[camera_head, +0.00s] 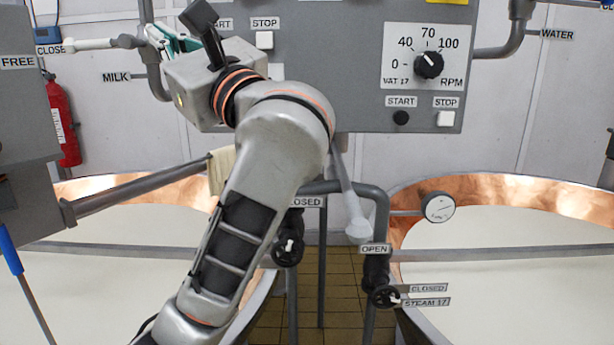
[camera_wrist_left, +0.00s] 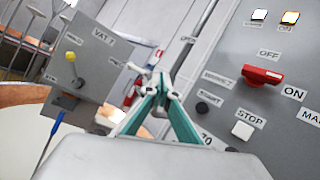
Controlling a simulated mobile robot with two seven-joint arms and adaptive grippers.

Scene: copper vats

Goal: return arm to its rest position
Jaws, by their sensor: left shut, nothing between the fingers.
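My left arm rises from the lower left of the head view and bends over at the middle. My left gripper (camera_head: 168,40), with teal fingers, is at the upper left, in front of the wall and left of the large grey control panel (camera_head: 345,60). In the left wrist view the fingers of my left gripper (camera_wrist_left: 160,84) meet at their tips, with nothing held. A white lever (camera_head: 95,44) on the milk pipe shows just left of the gripper in the head view. I cannot tell whether they touch. My right gripper is not in view.
Two copper-rimmed vats of white liquid, left (camera_head: 110,300) and right (camera_head: 520,285), flank a tiled gap. Valve pipes (camera_head: 378,215) stand between them. A fire extinguisher (camera_head: 62,122) hangs at left. The left wrist view shows a panel with a red switch (camera_wrist_left: 262,75).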

